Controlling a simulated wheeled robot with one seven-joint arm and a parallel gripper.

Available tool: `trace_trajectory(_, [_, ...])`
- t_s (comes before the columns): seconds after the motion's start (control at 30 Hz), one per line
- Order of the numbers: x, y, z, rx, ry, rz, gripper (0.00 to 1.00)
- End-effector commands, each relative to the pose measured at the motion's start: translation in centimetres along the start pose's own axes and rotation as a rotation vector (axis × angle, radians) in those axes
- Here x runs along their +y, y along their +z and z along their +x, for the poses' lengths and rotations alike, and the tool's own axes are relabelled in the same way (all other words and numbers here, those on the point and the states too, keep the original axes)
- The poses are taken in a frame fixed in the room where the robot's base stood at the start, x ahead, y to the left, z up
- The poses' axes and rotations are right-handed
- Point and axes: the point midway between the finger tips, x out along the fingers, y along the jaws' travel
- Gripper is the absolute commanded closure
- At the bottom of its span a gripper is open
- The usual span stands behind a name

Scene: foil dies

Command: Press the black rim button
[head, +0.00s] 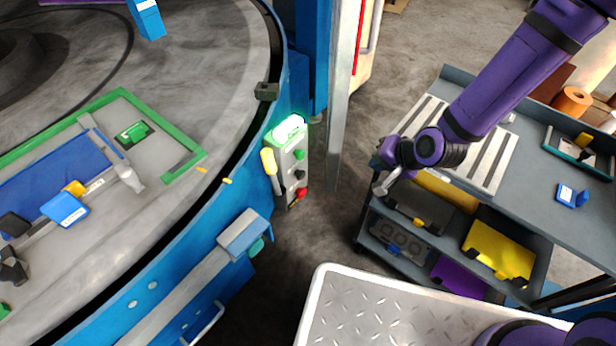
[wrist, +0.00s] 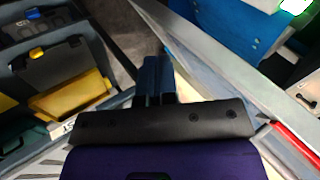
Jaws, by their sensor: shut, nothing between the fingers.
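A grey control box (head: 286,143) with a glowing green top is mounted on the blue rim of the round table in the head view. Its face carries a green button (head: 299,155), a black button (head: 300,174) below it and a red button (head: 300,193) lowest. My gripper (head: 380,189) is to the right of the box, apart from it, near the cart's corner. In the wrist view its dark fingers (wrist: 159,76) are together with nothing between them. A bright green-white glow (wrist: 296,5) shows at that view's top right; I cannot clearly make out the black button there.
A yellow handle (head: 268,161) sits at the box's left side. A grey post (head: 345,90) stands between box and arm. A dark block (head: 267,91) sits on the rim above the box. The cart (head: 460,215) with bins is under my arm. Floor shows between rim and cart.

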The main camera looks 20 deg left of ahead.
Motion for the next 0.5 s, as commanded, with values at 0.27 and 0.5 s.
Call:
trace_trajectory(0.27, [-0.3, 4.5, 4.5, -0.040, -0.105, 0.145, 1.00])
trace_trajectory(0.5, [-0.6, 6.8, 6.3, -0.054, -0.159, 0.230, 1.00])
